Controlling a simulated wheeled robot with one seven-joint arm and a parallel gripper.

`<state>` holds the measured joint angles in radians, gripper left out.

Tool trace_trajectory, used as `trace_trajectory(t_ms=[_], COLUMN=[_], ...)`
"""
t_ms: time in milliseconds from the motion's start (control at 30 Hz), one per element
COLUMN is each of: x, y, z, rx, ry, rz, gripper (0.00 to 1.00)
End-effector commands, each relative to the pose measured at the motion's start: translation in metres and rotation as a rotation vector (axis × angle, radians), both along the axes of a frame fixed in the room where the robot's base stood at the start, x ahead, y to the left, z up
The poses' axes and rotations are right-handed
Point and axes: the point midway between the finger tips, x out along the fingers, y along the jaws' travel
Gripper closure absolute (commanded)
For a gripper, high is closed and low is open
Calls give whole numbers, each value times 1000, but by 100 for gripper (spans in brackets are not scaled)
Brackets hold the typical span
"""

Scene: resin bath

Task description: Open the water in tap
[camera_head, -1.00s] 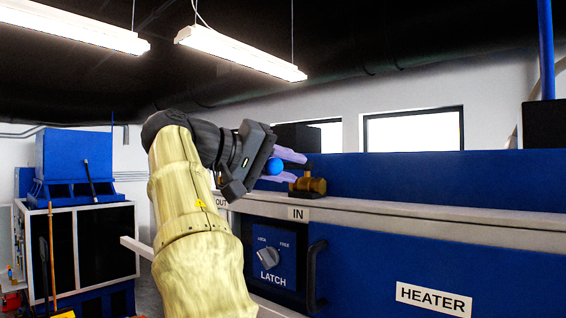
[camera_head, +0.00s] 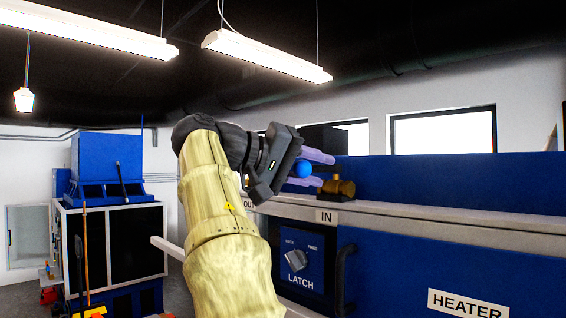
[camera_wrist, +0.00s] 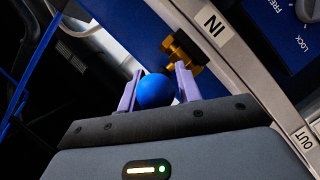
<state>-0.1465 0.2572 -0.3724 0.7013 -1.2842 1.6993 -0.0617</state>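The water in tap is a brass fitting (camera_head: 338,188) on the ledge above the IN label (camera_head: 327,217). It also shows in the wrist view (camera_wrist: 183,50). A round blue knob (camera_head: 301,169) is left of the brass body; how it joins the brass is hidden. My gripper (camera_head: 315,169) has its two lilac fingers spread, with the knob between them. In the wrist view the knob (camera_wrist: 156,91) lies between the fingers, close to both. I cannot tell whether the fingers press on it.
The blue heater bath's front has a LATCH dial (camera_head: 296,260), a black handle (camera_head: 345,280) and a HEATER label (camera_head: 467,303). An OUT label (camera_wrist: 302,138) is on the same edge. A blue machine (camera_head: 105,178) stands far left. Floor shows between it and the bath.

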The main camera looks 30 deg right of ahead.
Motion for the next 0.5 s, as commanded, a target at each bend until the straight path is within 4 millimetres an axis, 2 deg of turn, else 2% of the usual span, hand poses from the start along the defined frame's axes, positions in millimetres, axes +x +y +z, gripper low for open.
trace_trajectory(t_ms=[167, 500], x=[5, 14], y=[21, 86], z=[4, 20], rx=[-1, -1], ry=[-1, -1], rz=[4, 7], gripper=[66, 66])
